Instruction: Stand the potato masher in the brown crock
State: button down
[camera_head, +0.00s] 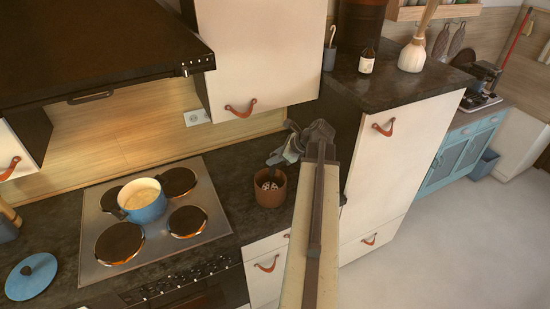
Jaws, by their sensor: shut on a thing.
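The brown crock (270,194) stands on the dark counter to the right of the hob. My gripper (279,158) is just above the crock's back right rim, at the end of my arm, which reaches in from the bottom of the picture. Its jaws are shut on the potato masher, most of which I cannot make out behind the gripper. A small pale piece with dark spots (268,185) shows inside the crock's mouth. It may be the masher's head; whether it touches the crock's bottom cannot be told.
A blue pot (143,206) sits on the hob (155,225) to the left. A blue lid (31,276) lies at the far left. A tall cabinet (395,150) stands close on the right, and a wall cupboard (258,50) hangs above. Some bare counter lies around the crock.

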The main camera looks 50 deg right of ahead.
jog(key=shift+f+b, duration=0.4)
jog(key=shift+f, duration=0.4)
jog(key=shift+f, duration=0.3)
jog(key=c, duration=1.2)
grip_release()
jog(key=shift+o, duration=0.2)
jog(key=o, duration=0.5)
jog(key=shift+r, duration=0.1)
